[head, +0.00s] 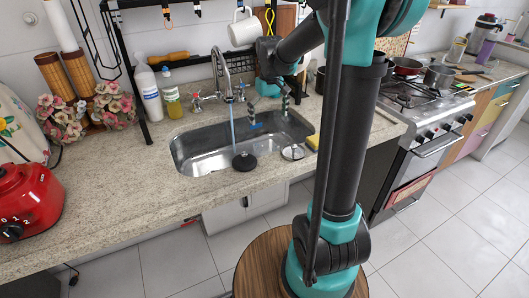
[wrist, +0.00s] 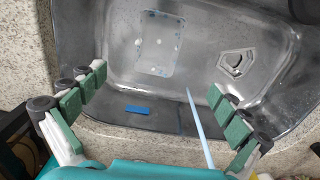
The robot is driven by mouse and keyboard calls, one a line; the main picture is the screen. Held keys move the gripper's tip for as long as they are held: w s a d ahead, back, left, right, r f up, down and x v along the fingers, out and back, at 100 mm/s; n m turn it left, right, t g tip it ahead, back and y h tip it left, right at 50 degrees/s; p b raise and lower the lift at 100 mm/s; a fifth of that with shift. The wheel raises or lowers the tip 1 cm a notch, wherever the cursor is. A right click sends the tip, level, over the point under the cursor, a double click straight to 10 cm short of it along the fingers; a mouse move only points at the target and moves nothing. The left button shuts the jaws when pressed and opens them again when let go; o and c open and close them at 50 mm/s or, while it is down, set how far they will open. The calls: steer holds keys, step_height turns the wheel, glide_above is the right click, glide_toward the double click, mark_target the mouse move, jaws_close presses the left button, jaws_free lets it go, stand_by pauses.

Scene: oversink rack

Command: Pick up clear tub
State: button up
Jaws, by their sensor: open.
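A see-through rounded rectangle, which looks like the clear tub (wrist: 160,43), lies in the steel sink (wrist: 95,45) in the upper middle of the wrist view. Its outline is faint, with a few pale spots inside. I cannot make it out surely in the head view. My gripper (wrist: 157,83) is open and empty, with its green-padded fingers wide apart. The tub appears beyond the fingertips, apart from them. In the head view my gripper (head: 269,105) hangs over the back right part of the sink, pointing down.
A blue piece (wrist: 137,109) lies in the sink. A pale blue stream (wrist: 198,120) falls from the faucet (head: 222,72), close to the fingers. A dark round thing (head: 244,161) sits at the sink's front. A white mug (head: 244,28) hangs above.

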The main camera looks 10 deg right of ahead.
glide_toward(269, 152)
steer(key=s+f, duration=0.1)
steer(key=f, duration=0.1)
steer(key=s+f, duration=0.3)
steer(key=f, duration=0.1)
steer(key=shift+s+a+f, duration=0.15)
steer(key=shift+s+a, duration=0.2)
steer(key=shift+a, duration=0.05)
steer(key=c, duration=1.2)
